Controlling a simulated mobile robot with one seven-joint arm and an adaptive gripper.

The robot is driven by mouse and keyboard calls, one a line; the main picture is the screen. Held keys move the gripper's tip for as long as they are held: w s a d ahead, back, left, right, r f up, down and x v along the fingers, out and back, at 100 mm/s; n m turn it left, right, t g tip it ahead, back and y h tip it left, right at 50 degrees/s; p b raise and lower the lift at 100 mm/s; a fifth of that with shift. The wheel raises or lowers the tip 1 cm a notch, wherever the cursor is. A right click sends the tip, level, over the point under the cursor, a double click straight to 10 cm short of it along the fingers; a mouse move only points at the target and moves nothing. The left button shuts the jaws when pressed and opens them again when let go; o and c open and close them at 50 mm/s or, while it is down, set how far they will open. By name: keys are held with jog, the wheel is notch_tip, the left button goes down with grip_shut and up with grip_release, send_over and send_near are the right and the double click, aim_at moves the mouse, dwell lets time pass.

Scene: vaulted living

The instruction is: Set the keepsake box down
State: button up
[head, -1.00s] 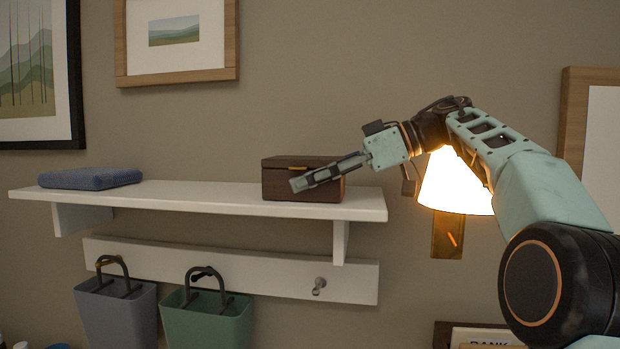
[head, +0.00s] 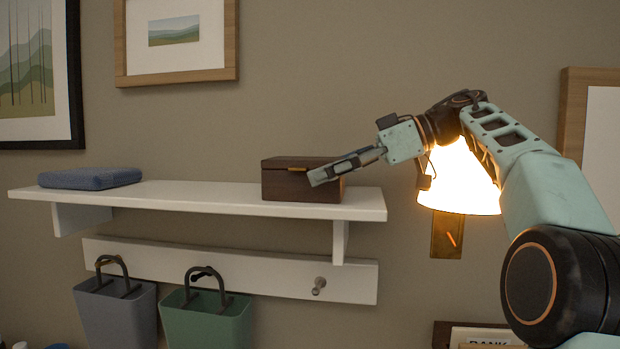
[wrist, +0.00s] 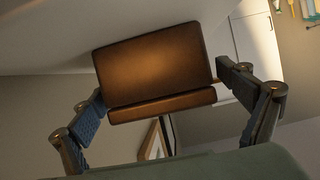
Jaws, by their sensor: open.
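The keepsake box (head: 287,180) is a dark brown wooden box with a small brass clasp. It rests upright on the right part of the white wall shelf (head: 215,198). My gripper (head: 318,176) is open, with its fingers level in front of the box's right end, hiding part of that end. In the wrist view the box (wrist: 155,65) shows beyond and between the two spread fingers of my gripper (wrist: 168,108). Whether a finger still touches the box I cannot tell.
A blue folded cloth or book (head: 90,178) lies at the shelf's left end. A lit wall lamp (head: 458,180) stands close beside my wrist. Grey (head: 115,315) and green bags (head: 207,320) hang from the hook rail below. The shelf's middle is clear.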

jog(key=shift+v, duration=2.45)
